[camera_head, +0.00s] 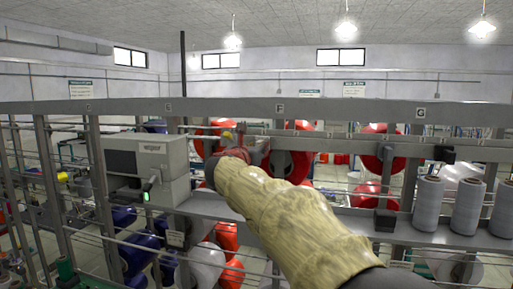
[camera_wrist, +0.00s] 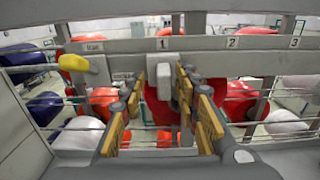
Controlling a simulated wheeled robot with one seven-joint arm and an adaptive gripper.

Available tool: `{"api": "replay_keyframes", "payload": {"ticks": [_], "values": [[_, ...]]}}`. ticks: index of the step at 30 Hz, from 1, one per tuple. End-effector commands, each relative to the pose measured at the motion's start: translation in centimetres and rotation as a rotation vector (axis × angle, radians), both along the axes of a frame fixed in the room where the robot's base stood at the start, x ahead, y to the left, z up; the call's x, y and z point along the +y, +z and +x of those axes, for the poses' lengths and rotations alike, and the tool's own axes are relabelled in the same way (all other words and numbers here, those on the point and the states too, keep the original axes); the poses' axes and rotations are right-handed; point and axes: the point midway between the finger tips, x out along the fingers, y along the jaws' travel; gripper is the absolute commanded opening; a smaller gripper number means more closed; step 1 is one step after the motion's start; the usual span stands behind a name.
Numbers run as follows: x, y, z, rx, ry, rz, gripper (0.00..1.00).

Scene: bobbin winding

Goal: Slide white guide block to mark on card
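In the wrist view, a pale block (camera_wrist: 163,83), likely the white guide block, hangs below the mark 1 on the front of a grey rail (camera_wrist: 200,44). The rail carries small white labels, Start (camera_wrist: 93,46), 1 (camera_wrist: 163,43), 2 (camera_wrist: 232,42) and 3 (camera_wrist: 294,42). My gripper (camera_wrist: 161,78) has its two yellow-padded fingers spread, one on each side of the block. Whether they touch it I cannot tell. In the head view my gripper (camera_head: 240,133) is small at the end of my tan-sleeved arm, and the block cannot be made out.
A yellow knob (camera_wrist: 73,62) on a pale bracket stands left of my gripper. A grey machine box (camera_head: 146,165) with a green light is left of my arm. Grey spools (camera_head: 428,205) stand on the shelf at right. Red and blue bobbins lie behind the frame.

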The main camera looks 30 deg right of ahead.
Motion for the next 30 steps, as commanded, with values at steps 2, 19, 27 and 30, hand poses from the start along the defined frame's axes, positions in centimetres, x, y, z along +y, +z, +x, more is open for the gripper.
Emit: {"api": "replay_keyframes", "payload": {"ticks": [2, 19, 27, 30], "values": [[0.4, 0.1, -0.3, -0.001, 0.001, 0.000, 0.32], [8.0, 0.0, -6.6, -0.001, 0.003, 0.000, 0.32], [9.1, 0.0, -7.7, 0.000, 0.001, 0.000, 0.32], [9.1, 0.0, -7.7, 0.000, 0.001, 0.000, 0.32]]}}
